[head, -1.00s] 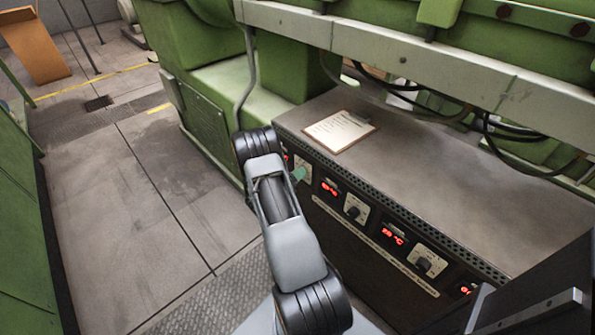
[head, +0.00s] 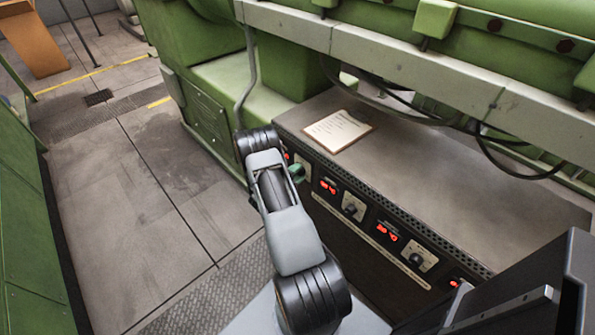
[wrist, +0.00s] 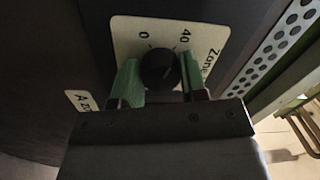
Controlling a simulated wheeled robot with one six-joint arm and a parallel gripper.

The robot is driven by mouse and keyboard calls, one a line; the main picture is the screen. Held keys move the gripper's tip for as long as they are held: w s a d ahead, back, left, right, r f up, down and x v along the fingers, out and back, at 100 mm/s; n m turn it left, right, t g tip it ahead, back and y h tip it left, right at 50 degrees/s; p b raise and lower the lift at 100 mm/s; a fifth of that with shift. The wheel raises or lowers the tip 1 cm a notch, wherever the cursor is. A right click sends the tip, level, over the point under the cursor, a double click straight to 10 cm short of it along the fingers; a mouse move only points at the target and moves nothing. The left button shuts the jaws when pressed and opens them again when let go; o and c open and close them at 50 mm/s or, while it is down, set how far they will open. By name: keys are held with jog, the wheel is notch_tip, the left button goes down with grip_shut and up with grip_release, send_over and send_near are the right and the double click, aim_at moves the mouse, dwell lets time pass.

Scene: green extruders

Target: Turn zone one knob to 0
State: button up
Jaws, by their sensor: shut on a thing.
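The zone knob (wrist: 158,72) is round and black, on a pale plate (wrist: 205,38) marked "0", "40" and a partly cut-off "Zone" in the wrist view. My gripper (wrist: 160,68) has one green finger on each side of the knob and is shut on it. I cannot make out a pointer mark on the knob. In the head view my gripper (head: 297,173) is at the left end of the control box front; my arm hides most of it and the knob it holds.
The control box (head: 450,185) has more knobs to the right, one at the middle (head: 353,207) and one farther right (head: 418,260), with red displays (head: 387,231) between. A clipboard (head: 338,130) lies on top. A green machine with a beam (head: 400,50) overhangs behind. Floor at left is clear.

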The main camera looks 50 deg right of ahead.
jog(key=n+p, duration=0.1)
jog(key=n, duration=0.3)
jog(key=shift+n, duration=0.4)
jog(key=shift+n+y+p, duration=0.3)
jog(key=shift+n+p, duration=0.35)
jog(key=shift+n, duration=1.65)
jog(key=o, duration=0.9)
jog(key=shift+t, duration=0.3)
jog(key=shift+a, duration=0.1)
jog(key=a, duration=1.3)
jog(key=shift+a, duration=0.35)
